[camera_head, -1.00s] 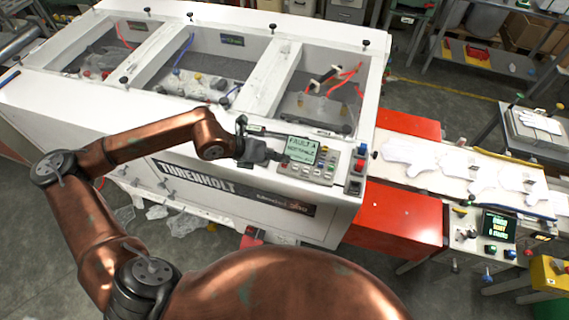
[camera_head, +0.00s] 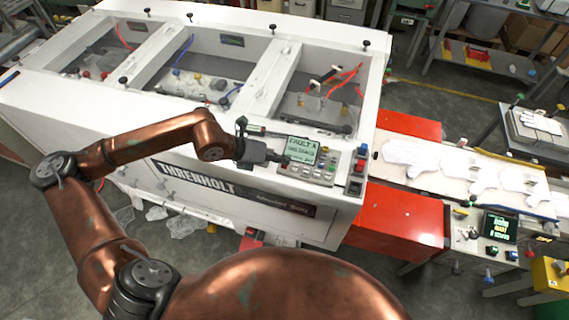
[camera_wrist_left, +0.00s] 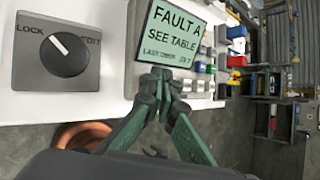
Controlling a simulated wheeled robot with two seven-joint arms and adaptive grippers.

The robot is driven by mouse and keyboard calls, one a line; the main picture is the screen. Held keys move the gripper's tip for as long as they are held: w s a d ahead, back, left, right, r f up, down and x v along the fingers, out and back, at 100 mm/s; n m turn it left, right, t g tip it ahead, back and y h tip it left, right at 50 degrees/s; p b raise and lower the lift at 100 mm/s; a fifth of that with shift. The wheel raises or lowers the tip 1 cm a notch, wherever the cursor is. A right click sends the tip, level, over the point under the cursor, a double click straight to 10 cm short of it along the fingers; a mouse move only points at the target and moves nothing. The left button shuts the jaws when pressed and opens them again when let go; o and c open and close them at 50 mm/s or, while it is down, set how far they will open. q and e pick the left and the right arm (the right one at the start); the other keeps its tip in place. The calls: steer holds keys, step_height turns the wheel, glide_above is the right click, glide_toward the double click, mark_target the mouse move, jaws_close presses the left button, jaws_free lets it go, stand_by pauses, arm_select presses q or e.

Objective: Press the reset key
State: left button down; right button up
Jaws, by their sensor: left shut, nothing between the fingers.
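The control panel (camera_head: 322,158) sits on the front edge of the white machine. Its pale green display (camera_head: 302,150) reads "FAULT A", and in the left wrist view the display (camera_wrist_left: 172,35) adds "SEE TABLE". Small keys (camera_head: 318,172) lie below and beside the display; I cannot read which is the reset key. My left gripper (camera_head: 282,158) is shut and empty, its tips at the display's lower left edge. In the left wrist view its fingertips (camera_wrist_left: 160,76) overlap that edge and hide part of the panel; contact cannot be told. My right gripper is not in view.
A rotary knob (camera_wrist_left: 64,55) marked LOCK and EDIT is left of the display, its white mark toward LOCK. White gloves (camera_head: 410,153) lie on the conveyor at right. The machine's top has open bays.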

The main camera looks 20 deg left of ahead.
mark_target(282, 165)
arm_select(q)
steer(key=shift+f, duration=0.2)
steer(key=shift+r, duration=0.1)
stand_by(0.4)
steer(key=shift+r, duration=0.8)
steer(key=shift+r+p, duration=0.75)
steer(key=shift+r, duration=1.8)
steer(key=shift+s+f, duration=0.1)
